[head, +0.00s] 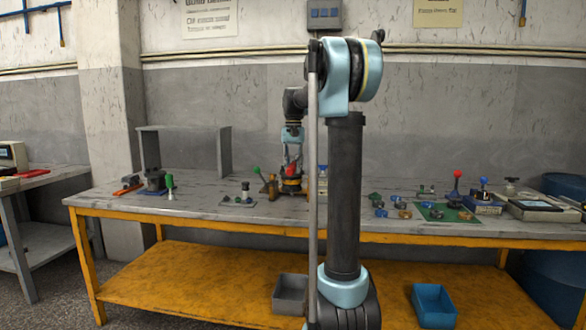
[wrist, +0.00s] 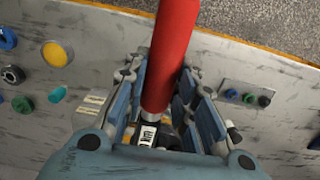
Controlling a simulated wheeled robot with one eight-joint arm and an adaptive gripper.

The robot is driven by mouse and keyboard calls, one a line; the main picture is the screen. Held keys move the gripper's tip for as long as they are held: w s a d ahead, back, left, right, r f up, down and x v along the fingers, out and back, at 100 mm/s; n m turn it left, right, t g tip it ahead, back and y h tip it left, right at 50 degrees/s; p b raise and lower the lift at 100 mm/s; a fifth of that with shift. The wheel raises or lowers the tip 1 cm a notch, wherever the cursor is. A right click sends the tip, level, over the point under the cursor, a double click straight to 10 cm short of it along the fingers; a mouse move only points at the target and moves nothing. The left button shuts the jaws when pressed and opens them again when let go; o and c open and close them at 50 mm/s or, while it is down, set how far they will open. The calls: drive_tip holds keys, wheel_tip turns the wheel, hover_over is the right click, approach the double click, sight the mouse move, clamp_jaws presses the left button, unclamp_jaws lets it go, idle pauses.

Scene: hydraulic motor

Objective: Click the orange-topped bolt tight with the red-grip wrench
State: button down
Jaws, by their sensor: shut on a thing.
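The red-grip wrench (wrist: 172,45) stands out large in the wrist view, its red handle running from the top edge down between my fingers. My gripper (wrist: 163,88) is shut on it, with blue-grey finger pads on both sides. A dark lower part with a small white label shows below the red grip. In the head view my gripper (head: 292,148) is low over the middle of the bench, with red showing at it. A dark object with an orange-yellow band (head: 291,183) stands directly below. I cannot make out the orange-topped bolt; the wrench's working end is hidden.
The grey bench top (head: 225,206) carries a dark vise-like device (head: 155,181) at left and a small knob plate (head: 237,200) left of my gripper. Several coloured knobs and a green mat (head: 445,216) lie to the right. A grey open shelf (head: 185,130) stands behind.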

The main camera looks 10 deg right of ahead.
drive_tip(key=shift+f, duration=0.75)
idle(0.4)
drive_tip(key=shift+a, duration=0.2)
drive_tip(key=shift+w+a+m, duration=0.4)
drive_tip(key=shift+a+m, duration=0.15)
drive_tip(key=shift+a, duration=0.15)
drive_tip(key=shift+w+a+m, duration=0.4)
drive_tip(key=shift+a+m, duration=0.15)
drive_tip(key=shift+a, duration=0.15)
drive_tip(key=shift+w+a, duration=0.1)
drive_tip(key=shift+a, duration=0.05)
drive_tip(key=shift+w+a+m, duration=0.8)
drive_tip(key=shift+a+m, duration=0.2)
drive_tip(key=shift+a, duration=0.1)
drive_tip(key=shift+w+a, duration=0.15)
drive_tip(key=shift+a, duration=0.05)
idle(0.6)
